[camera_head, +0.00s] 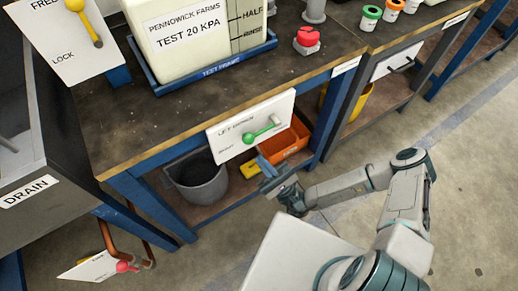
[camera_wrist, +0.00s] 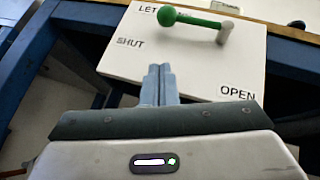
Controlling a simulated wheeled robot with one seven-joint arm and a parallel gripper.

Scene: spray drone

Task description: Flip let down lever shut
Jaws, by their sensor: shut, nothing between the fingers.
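The let down lever is a green bar with a round knob (camera_head: 248,138) on a white panel (camera_head: 226,148) on the front of the blue bench. In the wrist view, the lever (camera_wrist: 198,21) runs left from its grey pivot post (camera_wrist: 225,34), with its knob above and right of the word SHUT. OPEN is printed at the panel's lower right. My gripper (camera_head: 264,164) is just below the panel in the head view. In the wrist view, its closed fingertips (camera_wrist: 159,69) show below the knob, apart from it, with nothing between them. Their distance from the panel is unclear.
A grey bucket (camera_head: 198,182), an orange bin (camera_head: 285,146) and a yellow item (camera_head: 250,170) are on the shelf below. A tank (camera_head: 195,45) in a blue tray and a red knob (camera_head: 307,37) are on the benchtop. Floor at the right is clear.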

